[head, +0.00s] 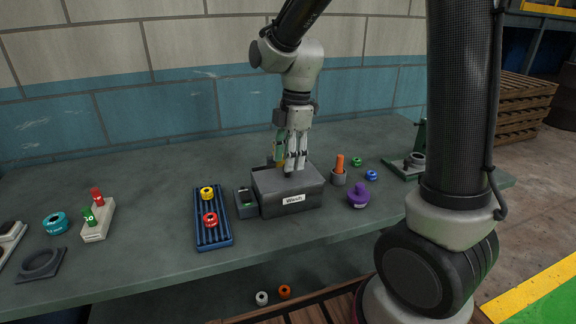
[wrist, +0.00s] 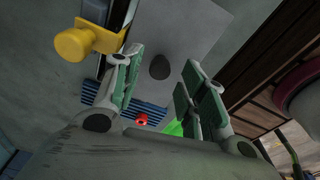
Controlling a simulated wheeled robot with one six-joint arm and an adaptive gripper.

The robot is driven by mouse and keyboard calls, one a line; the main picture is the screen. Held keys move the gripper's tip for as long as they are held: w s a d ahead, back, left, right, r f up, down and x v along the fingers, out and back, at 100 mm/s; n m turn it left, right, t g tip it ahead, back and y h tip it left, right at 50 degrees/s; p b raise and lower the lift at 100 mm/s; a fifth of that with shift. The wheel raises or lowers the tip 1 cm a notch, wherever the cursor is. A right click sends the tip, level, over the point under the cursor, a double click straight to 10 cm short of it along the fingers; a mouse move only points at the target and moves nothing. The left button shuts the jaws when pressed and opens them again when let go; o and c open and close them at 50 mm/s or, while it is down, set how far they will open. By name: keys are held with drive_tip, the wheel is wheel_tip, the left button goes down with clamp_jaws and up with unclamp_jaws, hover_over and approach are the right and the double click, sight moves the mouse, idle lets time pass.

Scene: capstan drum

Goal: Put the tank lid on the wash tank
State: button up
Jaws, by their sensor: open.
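The wash tank (head: 268,204) is a dark grey box labelled "Wash" near the middle of the bench. A flat grey lid (head: 312,178) with a dark knob lies over its top and appears level; I cannot tell if every edge is flush. In the wrist view the lid (wrist: 203,35) shows as a grey plate, with its dark knob (wrist: 159,67) seen between my fingers. My gripper (head: 291,167) points down just above the lid. Its fingers are apart and hold nothing.
A yellow knobbed part (wrist: 80,43) is close beside one finger. A small grey box (head: 246,206) and a blue rack (head: 212,235) with rings stand left of the tank. A grey cup with an orange peg (head: 339,164) and a purple knobbed piece (head: 358,196) stand right.

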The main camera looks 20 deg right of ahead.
sight(293, 174)
wheel_tip(293, 174, up, 9)
drive_tip(key=d, duration=0.1)
drive_tip(key=s+d+r+m+t, duration=0.1)
drive_tip(key=s+d+m+t, duration=0.1)
drive_tip(key=s+d+m, duration=0.4)
drive_tip(key=s+d+r+m+t+h, duration=0.1)
drive_tip(key=s+d+m+t, duration=0.1)
drive_tip(key=s+d+m, duration=0.5)
drive_tip(key=s+m, duration=0.6)
drive_tip(key=m, duration=0.1)
drive_tip(key=shift+d+t, duration=0.3)
drive_tip(key=shift+r, duration=0.1)
